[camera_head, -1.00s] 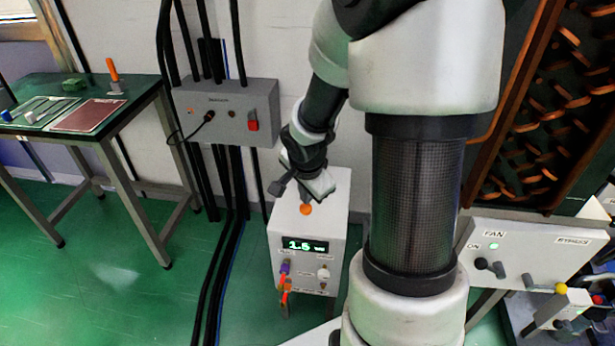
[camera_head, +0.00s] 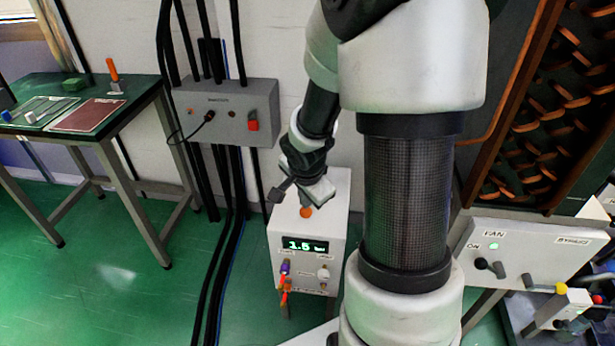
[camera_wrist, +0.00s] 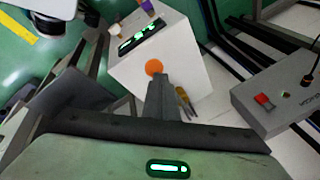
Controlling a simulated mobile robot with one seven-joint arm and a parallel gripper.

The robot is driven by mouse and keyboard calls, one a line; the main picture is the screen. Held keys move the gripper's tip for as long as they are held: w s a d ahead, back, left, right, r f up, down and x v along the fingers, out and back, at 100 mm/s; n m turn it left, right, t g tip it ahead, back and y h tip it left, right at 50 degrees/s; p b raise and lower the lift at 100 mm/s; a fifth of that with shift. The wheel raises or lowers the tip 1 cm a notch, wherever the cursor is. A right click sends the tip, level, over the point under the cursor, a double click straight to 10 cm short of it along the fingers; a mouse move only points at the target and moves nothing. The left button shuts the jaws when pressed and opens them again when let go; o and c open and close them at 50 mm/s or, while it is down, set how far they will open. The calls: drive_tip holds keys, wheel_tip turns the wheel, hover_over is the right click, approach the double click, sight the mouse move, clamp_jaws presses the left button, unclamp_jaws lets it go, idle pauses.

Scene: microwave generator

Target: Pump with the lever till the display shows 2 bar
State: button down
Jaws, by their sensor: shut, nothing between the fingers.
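The white pump box (camera_head: 335,235) stands on the floor, its green display (camera_head: 305,245) reading 1.5 bar. The display also shows in the wrist view (camera_wrist: 142,36), too slanted to read. An orange knob (camera_head: 306,212), which looks like the lever's end, is at the top of the box; it shows as an orange disc in the wrist view (camera_wrist: 154,67). My gripper (camera_head: 306,203) is shut and empty, tips down, right at the knob. In the wrist view its closed fingers (camera_wrist: 158,80) end just beside the knob; whether they touch it I cannot tell. The lever's shaft is hidden.
A grey wall box (camera_head: 228,112) with a red switch (camera_head: 253,125) hangs behind, with black cables running down past the pump box. A green table (camera_head: 60,92) stands left. A fan panel (camera_head: 530,255) is at right. Green floor at left is open.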

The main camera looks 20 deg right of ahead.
drive_tip(key=shift+s+a+f, duration=0.1)
drive_tip(key=shift+s+f, duration=0.1)
drive_tip(key=shift+f, duration=0.2)
drive_tip(key=shift+s+a+f, duration=0.1)
drive_tip(key=shift+s+f, duration=0.05)
drive_tip(key=shift+f, duration=0.25)
idle(0.8)
idle(0.4)
drive_tip(key=w+d+r+p, duration=0.2)
drive_tip(key=w+r+p, duration=0.2)
drive_tip(key=r+p, duration=0.6)
drive_tip(key=shift+d+r+p, duration=0.3)
drive_tip(key=shift+p, duration=0.3)
idle(0.5)
drive_tip(key=r+p, duration=0.1)
drive_tip(key=w+r+p, duration=0.1)
drive_tip(key=r+p, duration=0.1)
drive_tip(key=d+r+p, duration=0.1)
drive_tip(key=shift+w+d+r, duration=0.1)
drive_tip(key=shift+w+r, duration=0.2)
drive_tip(key=shift+w, duration=0.05)
idle(1.0)
